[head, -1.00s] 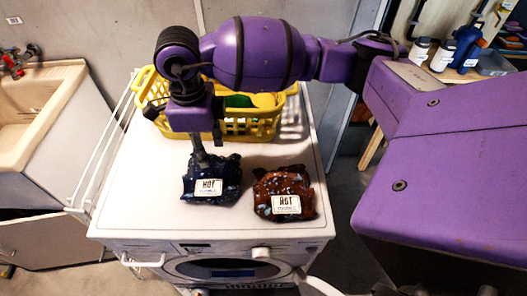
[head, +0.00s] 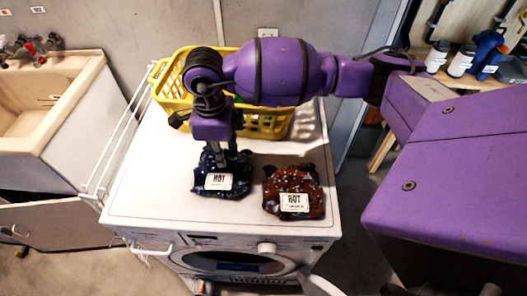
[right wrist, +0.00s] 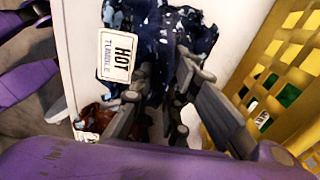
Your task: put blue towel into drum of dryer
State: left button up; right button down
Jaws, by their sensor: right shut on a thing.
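The blue towel (head: 221,180) is a crumpled dark blue cloth with a white HOT label, on top of the white dryer (head: 150,205). My right gripper (head: 226,160) points down from above and is shut on the towel's back part. In the right wrist view, the towel (right wrist: 165,35) lies at and between the fingers (right wrist: 172,105). The towel still appears to rest on the dryer top. The dryer's round front (head: 235,263) shows at the bottom edge; the inside of the drum is too dark and cut off to see clearly. My left gripper is not in view.
A red-brown patterned cloth (head: 294,185), also labelled HOT, lies just right of the towel. A yellow basket (head: 265,123) stands behind it, close to my right arm. A sink (head: 50,90) is at the left. Bottles (head: 461,62) stand on a bench at the right.

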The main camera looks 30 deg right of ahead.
jog(key=shift+w+r, duration=0.1)
jog(key=shift+r, duration=0.15)
jog(key=shift+r, duration=0.3)
notch_tip(320, 180, up, 2)
jog(key=shift+r, duration=0.1)
jog(key=s+d+r, duration=0.8)
jog(key=s+r, duration=0.2)
jog(key=s, duration=0.1)
jog(key=shift+s+d+b, duration=0.15)
jog(key=shift+d+b, duration=0.1)
jog(key=shift+b, duration=0.15)
